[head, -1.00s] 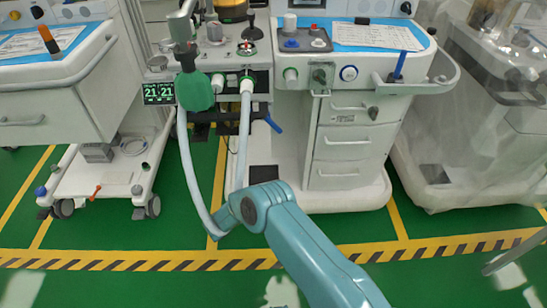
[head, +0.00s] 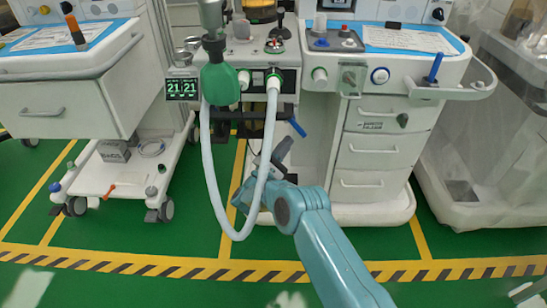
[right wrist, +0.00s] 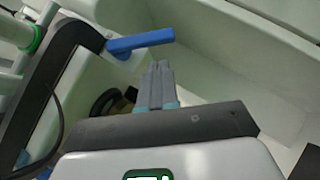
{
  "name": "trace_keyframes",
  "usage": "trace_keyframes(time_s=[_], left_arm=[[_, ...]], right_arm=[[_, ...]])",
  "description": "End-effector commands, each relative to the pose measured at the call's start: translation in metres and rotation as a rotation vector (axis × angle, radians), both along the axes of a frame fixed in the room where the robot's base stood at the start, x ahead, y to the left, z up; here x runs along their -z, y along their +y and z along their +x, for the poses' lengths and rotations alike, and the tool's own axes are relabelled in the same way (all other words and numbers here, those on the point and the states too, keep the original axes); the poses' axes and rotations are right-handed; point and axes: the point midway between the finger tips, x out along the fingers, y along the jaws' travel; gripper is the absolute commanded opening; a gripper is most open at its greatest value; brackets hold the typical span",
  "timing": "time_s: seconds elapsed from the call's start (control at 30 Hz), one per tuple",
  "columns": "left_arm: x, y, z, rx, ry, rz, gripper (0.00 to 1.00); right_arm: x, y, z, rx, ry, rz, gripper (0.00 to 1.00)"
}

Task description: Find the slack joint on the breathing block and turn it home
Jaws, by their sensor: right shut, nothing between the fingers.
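The breathing block (head: 258,84) is on the front of the middle cart, with green-collared ports. A white corrugated hose (head: 209,165) loops down from beside the green bag (head: 220,84) and back up to the right port's green collar (head: 273,80). Another green-collared port (head: 243,79) is just left of it. I cannot tell which joint is slack. My right gripper (head: 285,146) is shut and empty below the block, pointing up, near the blue lever (head: 297,127). In the right wrist view, the shut fingers (right wrist: 160,68) are below the blue lever (right wrist: 140,42), apart from it. My left gripper is out of view.
The drawer column (head: 382,150) is to the right of my gripper. A monitor (head: 183,89) reading 21 21 is at the block's left. Another cart (head: 70,95) stands left, a plastic-covered one (head: 450,150) right. Green floor lies open in front.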

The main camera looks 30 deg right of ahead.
Motion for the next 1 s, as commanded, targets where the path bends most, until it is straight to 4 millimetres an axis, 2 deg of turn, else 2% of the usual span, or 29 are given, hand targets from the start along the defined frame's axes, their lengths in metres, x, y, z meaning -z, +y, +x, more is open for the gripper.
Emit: trace_keyframes(time_s=[0.1,0.27,0.67,1.0], left_arm=[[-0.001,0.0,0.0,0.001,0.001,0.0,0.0],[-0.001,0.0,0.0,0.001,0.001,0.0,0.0],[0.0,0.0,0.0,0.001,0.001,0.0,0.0],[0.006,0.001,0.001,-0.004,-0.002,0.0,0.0]], right_arm=[[-0.009,-0.009,-0.005,0.0,-0.001,0.0,0.0],[-0.013,-0.013,-0.008,0.0,-0.001,0.001,0.0],[-0.013,-0.013,-0.008,0.0,-0.001,0.001,0.0],[-0.013,-0.025,-0.008,-0.001,0.0,0.002,0.0]])
